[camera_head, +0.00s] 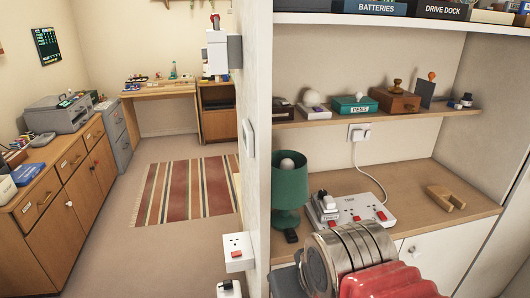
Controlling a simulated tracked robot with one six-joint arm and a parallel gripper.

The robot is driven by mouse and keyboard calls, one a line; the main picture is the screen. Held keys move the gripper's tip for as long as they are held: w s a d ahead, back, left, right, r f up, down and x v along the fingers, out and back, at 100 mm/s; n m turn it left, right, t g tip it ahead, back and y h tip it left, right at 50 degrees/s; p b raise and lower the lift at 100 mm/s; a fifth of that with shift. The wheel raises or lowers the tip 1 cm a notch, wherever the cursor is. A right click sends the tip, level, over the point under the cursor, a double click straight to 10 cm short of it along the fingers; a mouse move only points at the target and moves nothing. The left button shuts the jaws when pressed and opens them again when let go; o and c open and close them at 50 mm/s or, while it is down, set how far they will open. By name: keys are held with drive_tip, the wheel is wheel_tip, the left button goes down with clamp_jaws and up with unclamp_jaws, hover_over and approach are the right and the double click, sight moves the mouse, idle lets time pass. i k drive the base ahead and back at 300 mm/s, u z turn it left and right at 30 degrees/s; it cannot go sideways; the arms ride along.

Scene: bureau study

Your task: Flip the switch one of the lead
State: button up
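The lead (345,213) is a white multi-socket block lying on the wooden desk shelf in the right half of the view. Several small red switches show on it, one at its right end (381,215). I cannot read any numbers by them. A black plug (322,196) and a white plug stand in its left end. Its white cable (369,178) runs up to a plug in the wall socket (358,132). A ribbed metal cylinder and a red part, apparently of my arm, fill the bottom foreground and stand before the lead's near edge. My gripper's fingertips do not show.
A green lamp (289,187) stands left of the lead. A wooden U-shaped block (445,197) lies to its right. A shelf (420,118) with small objects hangs above. A wall end (257,130) divides off the left room, which has a striped rug (187,190).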

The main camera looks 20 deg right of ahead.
sight(332, 224)
drive_tip(key=z, duration=0.75)
